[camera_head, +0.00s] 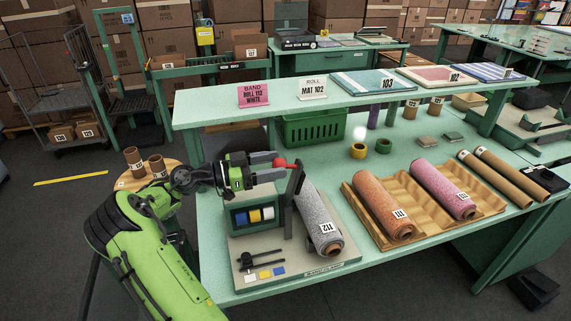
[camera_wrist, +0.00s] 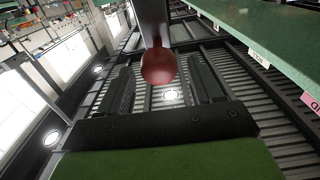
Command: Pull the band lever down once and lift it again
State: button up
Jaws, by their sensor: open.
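The band lever (camera_head: 299,180) is a dark arm with a red ball knob (camera_head: 279,162) on its end. It stands raised on the band station (camera_head: 245,262), beside a green box (camera_head: 253,217) with coloured bands. My gripper (camera_head: 277,168) is open at the knob, reaching in from the left. In the wrist view the red knob (camera_wrist: 159,66) appears between my two dark fingers (camera_wrist: 163,85), with gaps on both sides. The lever's arm (camera_wrist: 152,20) runs up from it. Whether a finger touches the knob cannot be told. The grey roll 112 (camera_head: 314,215) lies right of the lever.
A wooden tray (camera_head: 400,236) holds an orange roll and a pink roll to the right. A raised shelf (camera_head: 210,113) with a pink sign (camera_head: 254,94) stands behind the lever. A small round stand (camera_head: 128,183) with brown tubes is left of my arm.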

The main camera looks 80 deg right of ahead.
jog(key=x, duration=0.4)
grip_shut()
dwell(0.4)
